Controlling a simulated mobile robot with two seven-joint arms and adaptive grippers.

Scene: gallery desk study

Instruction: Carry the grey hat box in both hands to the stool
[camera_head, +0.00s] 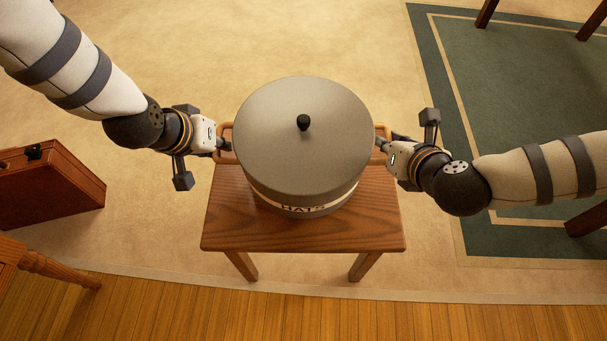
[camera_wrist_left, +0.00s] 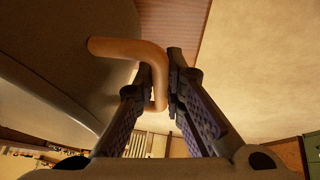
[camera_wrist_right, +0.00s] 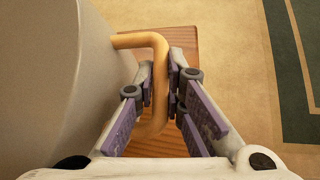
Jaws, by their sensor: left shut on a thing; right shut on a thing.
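The grey hat box (camera_head: 300,155) is round and upright, with a black knob on its lid and a pale band reading HATS. In the head view it is over the wooden stool (camera_head: 235,228); I cannot tell whether it rests on the seat or hangs just above. My left gripper (camera_head: 224,144) is shut on the box's left handle (camera_wrist_left: 150,62), a tan bar. My right gripper (camera_head: 382,145) is shut on the right handle (camera_wrist_right: 155,50). The box hides the middle of the seat.
A red-brown case (camera_head: 55,190) is at the left on the carpet. A wooden piece with a turned leg (camera_head: 60,268) is at lower left. A green rug (camera_head: 520,80) with dark wooden legs is at the right. Bare carpet (camera_head: 200,50) lies behind the stool.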

